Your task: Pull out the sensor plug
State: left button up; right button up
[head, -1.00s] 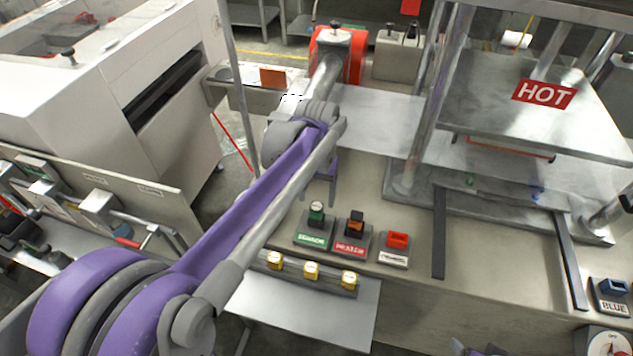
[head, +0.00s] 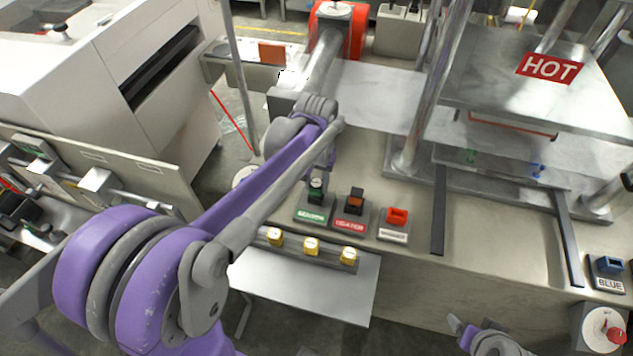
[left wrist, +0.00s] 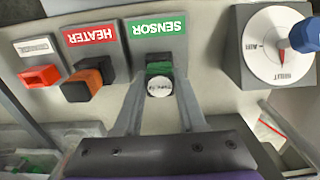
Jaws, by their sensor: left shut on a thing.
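The sensor plug (head: 316,187) is green with a pale round cap and stands at its socket block with the green SENSOR label (head: 312,214). In the left wrist view the plug (left wrist: 160,86) sits between my two grey fingers, in line with the SENSOR label (left wrist: 157,27). My left gripper (head: 319,180) reaches down from above and is shut on the plug; the fingers partly hide it in the head view. Whether the plug is fully seated cannot be told. A grey and purple part of my right arm shows at the bottom; its fingertips are not clear.
The black-orange heater plug (head: 355,200) and a red plug (head: 397,216) stand just right of the sensor plug. A dial with a blue handle (left wrist: 272,45) is close by. The press marked HOT (head: 551,67) stands right.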

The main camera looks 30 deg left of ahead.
aim_at(317, 183)
pick_arm(q)
grip_shut()
jog(key=shift+r, duration=0.55)
pick_arm(e)
jog(key=shift+w+r, duration=0.15)
jog(key=shift+r, duration=0.25)
pick_arm(q)
jog(key=shift+r+p, duration=1.3)
jog(key=shift+r, duration=0.85)
pick_arm(e)
jog(key=shift+w+r, duration=0.35)
jog(key=shift+r, duration=0.4)
jog(key=shift+w+r, duration=0.3)
jog(key=shift+r, duration=0.45)
pick_arm(q)
jog(key=shift+r, duration=0.4)
jog(key=shift+w+r+p, duration=0.1)
jog(key=shift+r+p, duration=0.55)
jog(key=shift+r, duration=0.45)
pick_arm(e)
jog(key=shift+w+r+t, duration=0.15)
jog(key=shift+w+r, duration=0.15)
jog(key=shift+r, duration=0.2)
jog(key=shift+w+r+t, duration=0.15)
jog(key=shift+w+r, duration=0.1)
jog(key=shift+r, duration=0.2)
